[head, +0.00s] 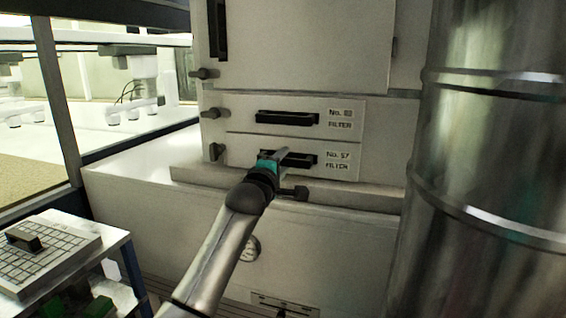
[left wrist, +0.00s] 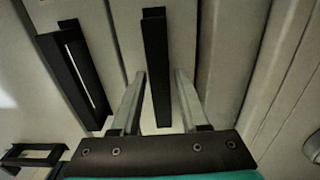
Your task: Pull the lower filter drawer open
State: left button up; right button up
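The lower filter drawer (head: 240,150), marked No. 57 FILTER, is a pale panel that looks flush with the cabinet. Its black bar handle (head: 308,160) is partly hidden behind my left gripper (head: 283,157) in the head view. In the left wrist view the handle (left wrist: 157,60) stands between the two fingers of my left gripper (left wrist: 160,75). The fingers are apart, with a gap to the handle on both sides. My right gripper is in neither view.
The upper filter drawer's handle (head: 287,118) is just above; it also shows in the left wrist view (left wrist: 75,75). A ledge (head: 190,174) runs below the drawers. A large metal cylinder (head: 490,180) stands close on the right. A small cart (head: 75,275) is at lower left.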

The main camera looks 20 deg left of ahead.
pick_arm(q)
grip_shut()
dwell(1.1)
